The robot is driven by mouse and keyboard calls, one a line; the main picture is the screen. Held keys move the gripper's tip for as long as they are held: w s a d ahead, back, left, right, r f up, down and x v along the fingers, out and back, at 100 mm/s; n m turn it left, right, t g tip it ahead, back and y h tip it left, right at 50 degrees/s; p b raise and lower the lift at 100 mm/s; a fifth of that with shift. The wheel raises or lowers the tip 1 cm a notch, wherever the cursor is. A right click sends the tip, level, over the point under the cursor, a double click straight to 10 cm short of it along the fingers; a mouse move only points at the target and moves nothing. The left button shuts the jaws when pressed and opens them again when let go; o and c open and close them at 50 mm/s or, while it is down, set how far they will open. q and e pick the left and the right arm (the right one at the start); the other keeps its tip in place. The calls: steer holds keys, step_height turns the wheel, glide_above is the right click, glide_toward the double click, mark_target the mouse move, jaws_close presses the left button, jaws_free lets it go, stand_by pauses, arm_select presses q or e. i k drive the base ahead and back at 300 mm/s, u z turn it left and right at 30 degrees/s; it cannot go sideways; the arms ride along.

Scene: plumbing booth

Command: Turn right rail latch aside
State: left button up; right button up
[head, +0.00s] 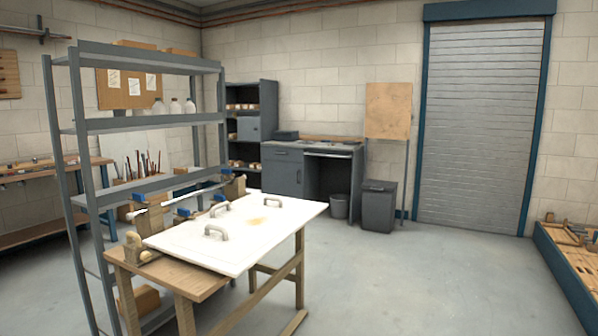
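A wooden workbench (185,282) stands left of centre, with a white panel (262,239) lying on it. Grey handles (215,232) are on the panel. A pale pipe or rail (180,197) runs along the bench's far side, with small blue parts (184,212) near it. A wooden block (235,186) stands at its right end, and a small tan wooden piece (134,246) is at the bench's near left corner. Which part is the right rail latch, and how it is turned, I cannot tell at this size. Neither of my grippers is in view.
A grey metal shelf rack (143,123) stands close behind and left of the bench. A grey desk (290,170), a dark bin (378,206) and a roller door (480,120) are at the back. A blue-edged crate (563,272) is at right. The floor between is clear.

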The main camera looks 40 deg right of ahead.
mark_target(223, 171)
steer(key=z, duration=0.9)
steer(key=k, duration=1.65)
steer(key=z, duration=0.75)
steer(key=i, duration=10.5)
steer(key=u, duration=1.7)
